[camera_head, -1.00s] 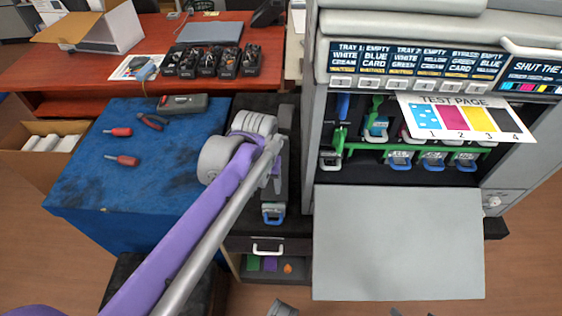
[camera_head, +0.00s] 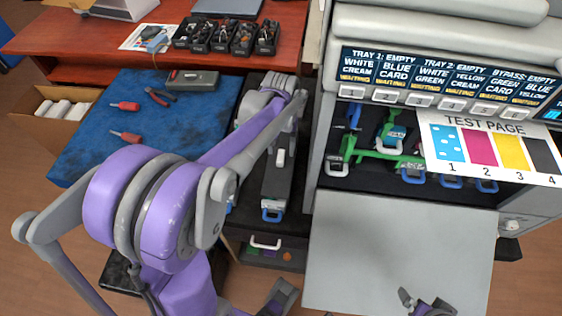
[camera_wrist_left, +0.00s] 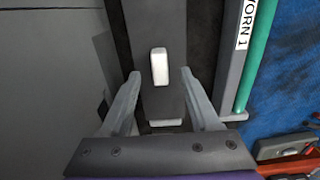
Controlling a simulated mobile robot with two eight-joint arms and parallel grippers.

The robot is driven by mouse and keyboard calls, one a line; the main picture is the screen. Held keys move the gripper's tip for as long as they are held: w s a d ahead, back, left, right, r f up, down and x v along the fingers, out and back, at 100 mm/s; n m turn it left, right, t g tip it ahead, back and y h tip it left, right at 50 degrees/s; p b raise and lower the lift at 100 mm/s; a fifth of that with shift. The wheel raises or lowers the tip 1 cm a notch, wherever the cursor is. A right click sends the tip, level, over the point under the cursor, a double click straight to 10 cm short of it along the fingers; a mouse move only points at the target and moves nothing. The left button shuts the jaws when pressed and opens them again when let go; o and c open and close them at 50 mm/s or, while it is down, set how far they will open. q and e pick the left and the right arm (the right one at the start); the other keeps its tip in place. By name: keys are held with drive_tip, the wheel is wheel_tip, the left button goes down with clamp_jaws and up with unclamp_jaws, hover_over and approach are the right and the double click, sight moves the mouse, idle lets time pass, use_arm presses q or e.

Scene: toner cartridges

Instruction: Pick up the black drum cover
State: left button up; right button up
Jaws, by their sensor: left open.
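The black drum cover (camera_head: 276,182) is a long dark bar with a white knob (camera_head: 281,158) on top. It lies on the dark surface between the blue mat and the printer. In the left wrist view the cover (camera_wrist_left: 150,25) runs up from between my fingers. My left gripper (camera_wrist_left: 161,74) is open, with one finger on each side of the cover and the white knob between the tips. It does not visibly grip it. In the head view my purple arm largely hides this gripper. A grey part of mine, likely the right gripper (camera_head: 425,303), is cut off at the bottom edge.
A drum labelled "WORN 1" with a green roller (camera_wrist_left: 250,60) lies close beside the cover. The printer's open grey door (camera_head: 400,245) is to the right. The blue mat (camera_head: 200,110) holds red-handled tools, pliers and a grey case.

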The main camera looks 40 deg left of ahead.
use_arm(q)
wheel_tip(320, 180, down, 2)
drive_tip(key=shift+f, duration=0.25)
clamp_jaws()
